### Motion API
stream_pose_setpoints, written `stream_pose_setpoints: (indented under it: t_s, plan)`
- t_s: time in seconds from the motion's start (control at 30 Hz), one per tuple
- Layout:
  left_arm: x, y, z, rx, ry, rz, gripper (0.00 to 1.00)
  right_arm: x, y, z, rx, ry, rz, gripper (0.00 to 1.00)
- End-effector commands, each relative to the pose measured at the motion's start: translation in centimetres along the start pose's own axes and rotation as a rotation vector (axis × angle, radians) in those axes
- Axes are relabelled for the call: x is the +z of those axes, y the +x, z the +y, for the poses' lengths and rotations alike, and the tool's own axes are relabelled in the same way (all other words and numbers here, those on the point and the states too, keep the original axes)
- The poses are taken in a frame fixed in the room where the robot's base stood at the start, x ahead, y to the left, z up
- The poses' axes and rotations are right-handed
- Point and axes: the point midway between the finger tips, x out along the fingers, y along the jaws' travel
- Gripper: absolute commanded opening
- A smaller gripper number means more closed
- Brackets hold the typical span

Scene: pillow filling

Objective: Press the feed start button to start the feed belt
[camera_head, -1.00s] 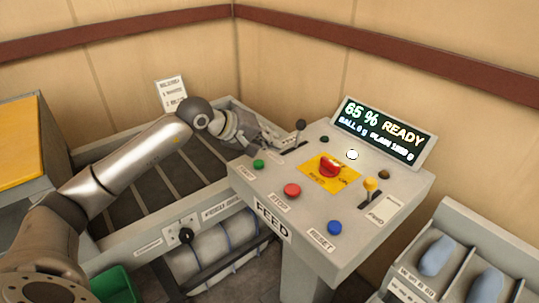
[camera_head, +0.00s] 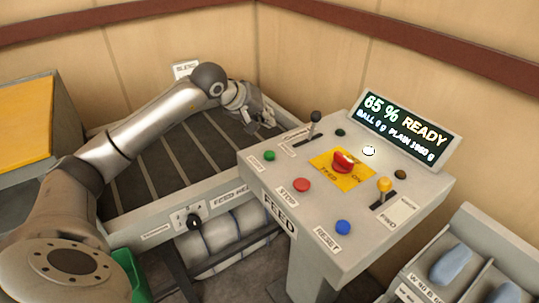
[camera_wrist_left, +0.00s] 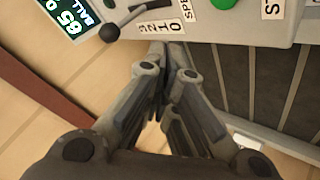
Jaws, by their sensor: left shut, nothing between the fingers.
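The green feed start button (camera_head: 269,155) sits at the left corner of the grey FEED control panel (camera_head: 318,207). It also shows at the top edge of the left wrist view (camera_wrist_left: 223,4). My left gripper (camera_head: 266,122) is shut and empty behind the panel's back-left edge, apart from the button. In the left wrist view its fingers (camera_wrist_left: 170,50) point at the panel edge beside the black lever (camera_wrist_left: 112,31). The feed belt (camera_head: 150,178) lies left of the panel, partly hidden by my left arm. My right gripper is not in view.
The display (camera_head: 402,130) reads 65 % READY. Wooden walls stand close behind.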

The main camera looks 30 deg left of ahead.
Motion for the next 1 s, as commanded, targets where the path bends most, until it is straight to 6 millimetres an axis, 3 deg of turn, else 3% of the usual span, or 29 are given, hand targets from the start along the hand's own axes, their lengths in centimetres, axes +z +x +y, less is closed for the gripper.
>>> stream_pose_setpoints:
  t_s: [0.5, 1.0]
  plan:
    - [3.6, 5.0, -3.6, 0.000, 0.000, 0.001, 0.00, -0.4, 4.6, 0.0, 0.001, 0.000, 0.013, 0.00]
    - [4.0, 5.4, -4.0, 0.000, 0.000, 0.000, 0.00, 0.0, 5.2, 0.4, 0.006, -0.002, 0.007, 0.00]
